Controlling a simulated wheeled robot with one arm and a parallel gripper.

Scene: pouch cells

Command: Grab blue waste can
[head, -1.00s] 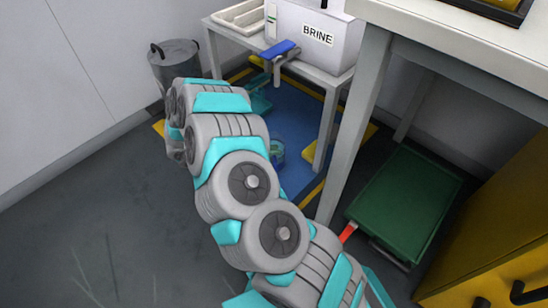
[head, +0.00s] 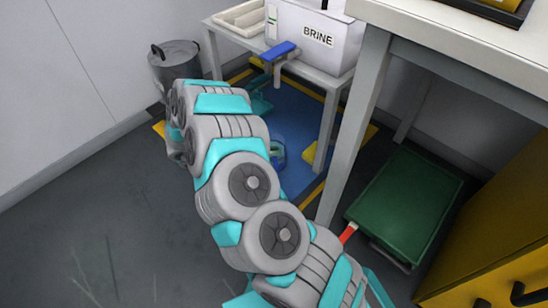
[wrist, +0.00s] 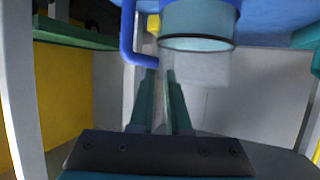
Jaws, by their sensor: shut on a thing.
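The blue waste can (head: 279,152) is partly visible in the head view, low on the blue mat just right of my arm. In the wrist view the can (wrist: 198,22) is close at the top, with a blue rim, a pale clear body and a bent blue handle (wrist: 128,40). My gripper (wrist: 161,75) is shut, its two narrow fingers close together at the end of that handle. The exact contact is blurred. My arm hides the gripper and part of the can in the head view.
A grey bin (head: 175,62) is at the left wall. A white bench leg (head: 352,125) and a green cart (head: 405,205) are at right. The left floor is clear.

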